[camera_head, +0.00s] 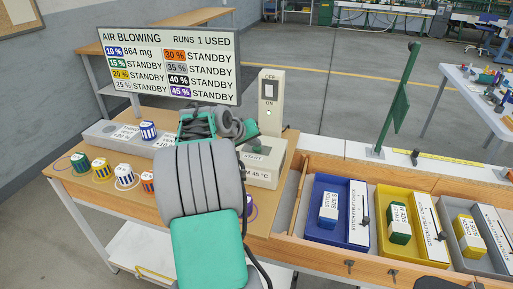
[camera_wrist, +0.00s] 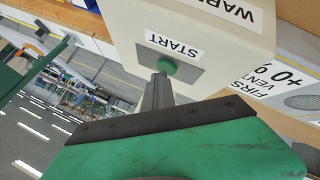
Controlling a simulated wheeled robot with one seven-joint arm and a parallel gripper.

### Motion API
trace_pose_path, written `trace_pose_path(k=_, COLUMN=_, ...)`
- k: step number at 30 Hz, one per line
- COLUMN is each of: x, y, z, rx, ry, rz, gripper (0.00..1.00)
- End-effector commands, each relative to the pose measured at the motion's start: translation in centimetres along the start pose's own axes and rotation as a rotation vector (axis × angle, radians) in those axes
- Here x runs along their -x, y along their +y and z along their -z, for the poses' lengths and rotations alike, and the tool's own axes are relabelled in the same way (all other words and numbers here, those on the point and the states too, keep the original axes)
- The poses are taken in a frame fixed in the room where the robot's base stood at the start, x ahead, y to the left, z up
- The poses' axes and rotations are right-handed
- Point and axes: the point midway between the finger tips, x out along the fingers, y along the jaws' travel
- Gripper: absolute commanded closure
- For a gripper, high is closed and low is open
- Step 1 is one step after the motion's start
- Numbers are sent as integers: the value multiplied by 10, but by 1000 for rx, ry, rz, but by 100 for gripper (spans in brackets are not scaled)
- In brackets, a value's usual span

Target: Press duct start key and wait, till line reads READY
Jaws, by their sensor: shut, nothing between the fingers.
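The green start key (camera_wrist: 167,67) sits on a grey plate labelled START on the side of a pale box (camera_wrist: 212,30). My gripper (camera_wrist: 160,82) is shut and empty, its fingertips right at the key; I cannot tell whether they touch it. In the head view the box (camera_head: 262,172) shows a label ending "M 45 °C", and my arm partly hides it. The display board (camera_head: 168,66) reads AIR BLOWING, RUNS 1 USED. Its 10 % line reads 864 mg, and the other lines read STANDBY.
An OFF/ON switch post (camera_head: 269,100) with a green light stands behind the box. Several striped capped pots, such as a green one (camera_head: 80,163), stand on the wooden bench at left. Blue (camera_head: 318,232) and yellow (camera_head: 395,250) bins lie to the right, near a green stand (camera_head: 398,105).

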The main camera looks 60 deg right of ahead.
Motion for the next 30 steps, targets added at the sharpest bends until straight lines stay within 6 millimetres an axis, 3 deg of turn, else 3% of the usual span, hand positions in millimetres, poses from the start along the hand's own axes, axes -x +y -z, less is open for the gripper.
trace_pose_path(k=21, x=12, y=9, z=9, rx=1, ry=-1, rz=0, gripper=100)
trace_pose_path(k=30, x=32, y=23, z=23, rx=1, ry=-1, rz=1, gripper=100)
